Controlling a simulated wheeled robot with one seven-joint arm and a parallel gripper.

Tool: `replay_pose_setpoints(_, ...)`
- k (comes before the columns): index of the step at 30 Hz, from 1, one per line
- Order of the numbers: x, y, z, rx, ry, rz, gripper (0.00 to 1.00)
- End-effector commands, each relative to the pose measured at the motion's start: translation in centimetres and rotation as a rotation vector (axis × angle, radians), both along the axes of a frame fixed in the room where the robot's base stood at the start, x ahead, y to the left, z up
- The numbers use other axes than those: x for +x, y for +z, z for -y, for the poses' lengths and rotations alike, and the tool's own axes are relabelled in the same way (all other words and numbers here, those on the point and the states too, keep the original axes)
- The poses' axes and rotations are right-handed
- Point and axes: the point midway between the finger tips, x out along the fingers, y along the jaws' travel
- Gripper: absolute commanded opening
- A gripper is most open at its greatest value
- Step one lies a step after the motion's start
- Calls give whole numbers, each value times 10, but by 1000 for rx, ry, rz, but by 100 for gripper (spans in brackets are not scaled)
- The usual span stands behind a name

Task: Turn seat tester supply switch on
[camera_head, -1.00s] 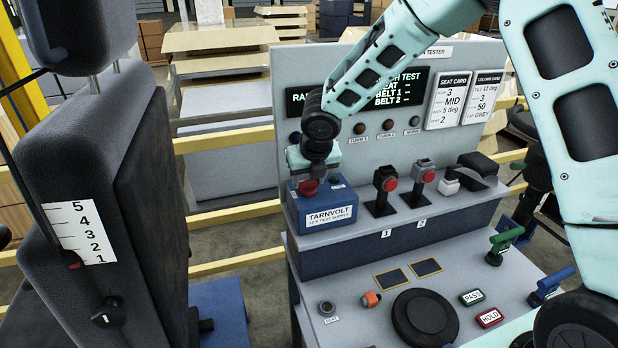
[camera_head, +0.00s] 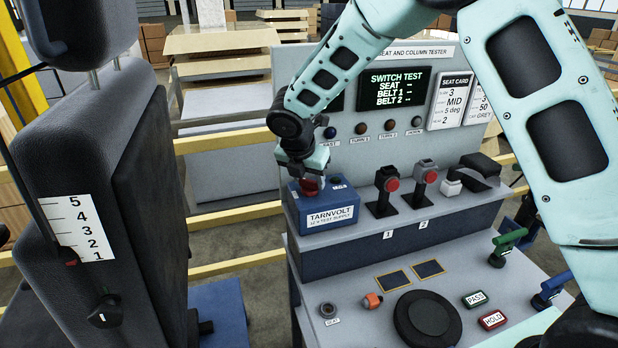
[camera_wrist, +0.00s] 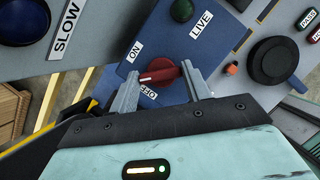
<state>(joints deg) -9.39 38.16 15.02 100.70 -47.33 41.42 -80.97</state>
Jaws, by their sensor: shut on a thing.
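The blue supply box (camera_head: 305,215), labelled TARNVOLT 12 V test supply, stands at the left end of the bench shelf. My gripper (camera_wrist: 162,70) is shut on its red rotary knob (camera_wrist: 158,72), one finger at each end. In the wrist view the ON label (camera_wrist: 134,50) lies above left of the knob and the OFF label (camera_wrist: 148,92) below it. The knob's white mark is at its left end, between the two labels. The LIVE lamp (camera_wrist: 182,10) looks dark. In the head view my gripper (camera_head: 309,168) covers the knob's top.
The display (camera_head: 393,89) reads SWITCH TEST, with dashes for seat and belts. Two red-buttoned switches (camera_head: 388,185) (camera_head: 427,176) stand right of the box. A car seat (camera_head: 90,180) stands to the left, with a gap between it and the bench.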

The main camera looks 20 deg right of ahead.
Motion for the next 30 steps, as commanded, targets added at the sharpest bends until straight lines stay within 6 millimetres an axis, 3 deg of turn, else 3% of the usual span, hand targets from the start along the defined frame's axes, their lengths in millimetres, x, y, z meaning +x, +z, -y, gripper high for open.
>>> replay_pose_setpoints(18,4,2,-2,1,-570,2,25)
replay_pose_setpoints(30,5,1,-2,0,-794,1,25)
